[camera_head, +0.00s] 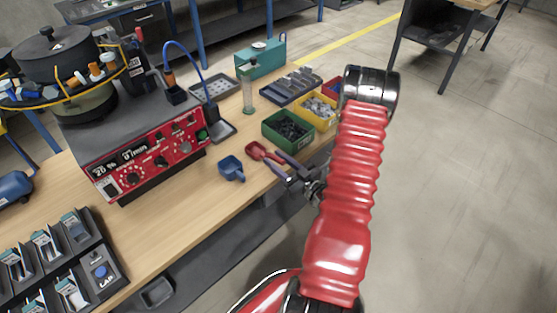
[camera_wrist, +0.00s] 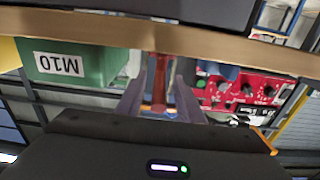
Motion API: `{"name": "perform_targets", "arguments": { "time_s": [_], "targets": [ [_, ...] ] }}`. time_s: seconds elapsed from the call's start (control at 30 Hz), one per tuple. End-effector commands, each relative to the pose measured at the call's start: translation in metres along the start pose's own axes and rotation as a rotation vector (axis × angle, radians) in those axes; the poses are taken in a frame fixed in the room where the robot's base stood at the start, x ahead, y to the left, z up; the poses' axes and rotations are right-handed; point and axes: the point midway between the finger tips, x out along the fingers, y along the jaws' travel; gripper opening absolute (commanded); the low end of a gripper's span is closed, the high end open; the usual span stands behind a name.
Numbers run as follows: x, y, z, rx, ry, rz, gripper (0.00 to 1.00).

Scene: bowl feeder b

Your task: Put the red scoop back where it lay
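The red scoop (camera_head: 256,149) shows near the front edge of the wooden bench, between the blue scoop and the green bin, its bowl pointing to the back left. My gripper (camera_head: 275,158) reaches in from the right, over the bench edge, with its fingers on either side of the scoop's handle. In the wrist view the red handle (camera_wrist: 160,85) stands between the two grey fingers, and my gripper (camera_wrist: 160,80) looks shut on it. The scoop's bowl is not clear there. Whether the scoop touches the bench top cannot be told.
A blue scoop (camera_head: 231,168) lies to the left on the bench (camera_head: 185,200). A green bin (camera_head: 288,130) with dark parts and a yellow bin (camera_head: 317,112) stand just behind the gripper. A red control box (camera_head: 150,158) stands further left. Bare bench lies around the blue scoop.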

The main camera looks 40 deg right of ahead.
Motion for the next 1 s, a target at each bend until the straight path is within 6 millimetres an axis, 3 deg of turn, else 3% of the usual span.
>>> {"name": "perform_targets", "arguments": {
  "time_s": [0.27,1.0],
  "targets": [
    [-0.011,0.001,-0.001,0.001,-0.001,0.003,0.34],
    [-0.101,0.001,-0.001,0.001,0.000,0.005,0.34]
  ]
}}
